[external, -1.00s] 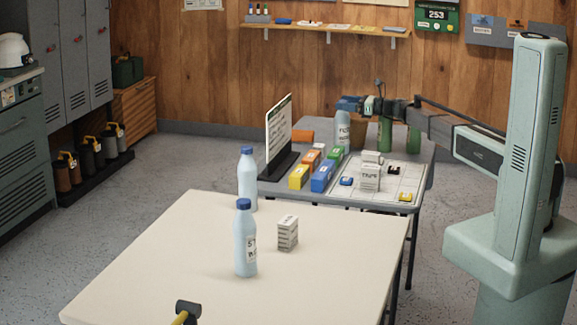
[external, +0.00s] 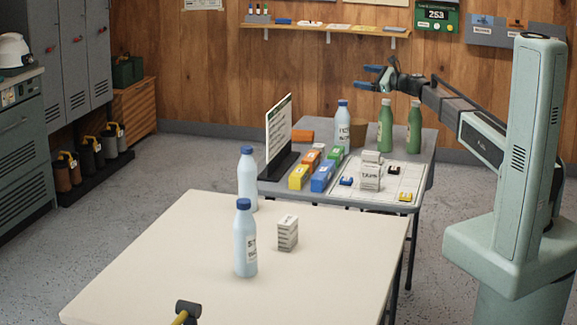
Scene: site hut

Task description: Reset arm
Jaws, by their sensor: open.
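My gripper (external: 373,77) is raised above the back of the grey table (external: 428,165), in front of the wood wall. Its blue-tipped fingers point left, spread apart with nothing between them. Below it stand a pale bottle with a blue cap (external: 343,125) and two green bottles (external: 385,128), all upright on the grey table and clear of the gripper. My arm reaches from the column at the right.
The grey table also holds an upright sign (external: 278,133), coloured boxes (external: 321,176), a white grid board (external: 345,192) and a white stacked block (external: 370,174). The cream table (external: 160,255) in front bears two blue-capped bottles (external: 245,240) and a small white block (external: 287,233).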

